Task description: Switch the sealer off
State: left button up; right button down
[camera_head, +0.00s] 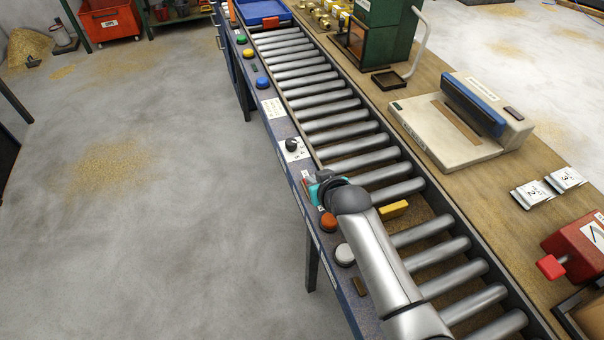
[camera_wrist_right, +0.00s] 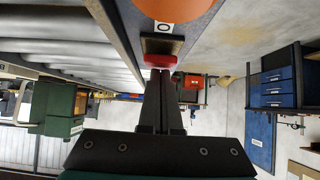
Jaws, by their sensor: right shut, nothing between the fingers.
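The sealer (camera_head: 455,150) is a cream machine with a blue-topped bar, on the wooden bench to the right of the rollers. My right gripper (camera_head: 316,191) is over the dark control rail left of the rollers, mostly hidden by my wrist in the head view. In the right wrist view its dark fingers (camera_wrist_right: 160,84) are together and empty. Their tips are at a red-and-black switch (camera_wrist_right: 160,60) beside a label marked O (camera_wrist_right: 164,29); I cannot tell whether they touch it. Whether this switch belongs to the sealer is not clear. My left gripper is out of view.
An orange button (camera_head: 328,222) and a white button (camera_head: 344,255) sit on the rail close to my wrist. A black knob (camera_head: 291,144) is farther up the rail. A yellow block (camera_head: 393,210) lies by the rollers. The floor to the left is open.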

jog(key=shift+a, duration=0.5)
jog(key=shift+d+f, duration=0.1)
jog(key=shift+d, duration=0.35)
jog(key=shift+w+a, duration=0.15)
jog(key=shift+w, duration=0.05)
jog(key=shift+w+a+r, duration=0.1)
jog(key=shift+w+r, duration=0.15)
jog(key=shift+w, duration=0.2)
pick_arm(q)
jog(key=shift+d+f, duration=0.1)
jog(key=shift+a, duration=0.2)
